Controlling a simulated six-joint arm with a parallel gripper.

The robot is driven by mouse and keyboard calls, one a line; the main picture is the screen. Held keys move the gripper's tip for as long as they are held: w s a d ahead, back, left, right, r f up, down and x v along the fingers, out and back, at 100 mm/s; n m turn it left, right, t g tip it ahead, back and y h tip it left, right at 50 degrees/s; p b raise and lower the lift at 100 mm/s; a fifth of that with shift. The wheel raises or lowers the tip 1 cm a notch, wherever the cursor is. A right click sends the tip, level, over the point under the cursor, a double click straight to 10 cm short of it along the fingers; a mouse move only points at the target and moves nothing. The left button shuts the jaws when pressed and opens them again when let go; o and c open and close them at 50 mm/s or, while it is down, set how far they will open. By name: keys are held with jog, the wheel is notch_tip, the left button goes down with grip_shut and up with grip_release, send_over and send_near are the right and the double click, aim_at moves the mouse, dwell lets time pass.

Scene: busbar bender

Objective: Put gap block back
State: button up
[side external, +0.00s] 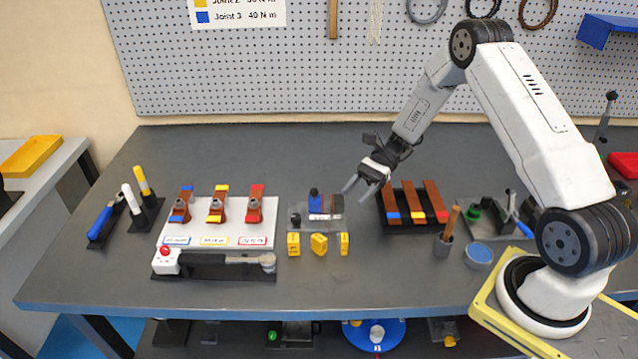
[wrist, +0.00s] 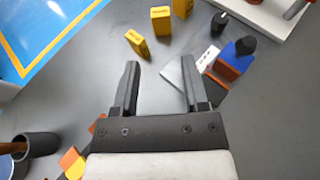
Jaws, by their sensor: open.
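Three yellow blocks with dark markings stand on the table in front of the bender: a left one (side external: 293,244), a middle one (side external: 319,243) and a right one (side external: 344,243). In the wrist view, the right block (wrist: 137,42) is nearest to me. The middle block (wrist: 161,20) and left block (wrist: 184,7) are farther off, near the top edge. The bender (side external: 318,205), with a blue part and black knob, stands behind them; it also shows in the wrist view (wrist: 236,55). My gripper (side external: 354,196) is open and empty, right of the bender and above the table.
A rack with several copper bars (side external: 412,206) stands right of my gripper. A cup with a wooden-handled tool (side external: 444,246) and a round blue-topped dish (side external: 479,256) are at front right. A white board (side external: 215,212) with clamped bars lies left.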

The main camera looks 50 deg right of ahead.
dwell(0.5)
jog(key=s+a+r+n+t+h, duration=0.1)
jog(key=s+a+r+n+h, duration=0.2)
jog(key=s+n+h, duration=0.3)
jog(key=s+a+r+n+t+h, duration=0.1)
jog(key=s+a+r+n+h, duration=0.2)
jog(key=n, duration=0.9)
jog(key=shift+s+a+r+t+h, duration=0.35)
jog(key=shift+s+r+h, duration=0.9)
jog(key=shift+s+h, duration=0.7)
jog(key=shift+w+h, duration=0.25)
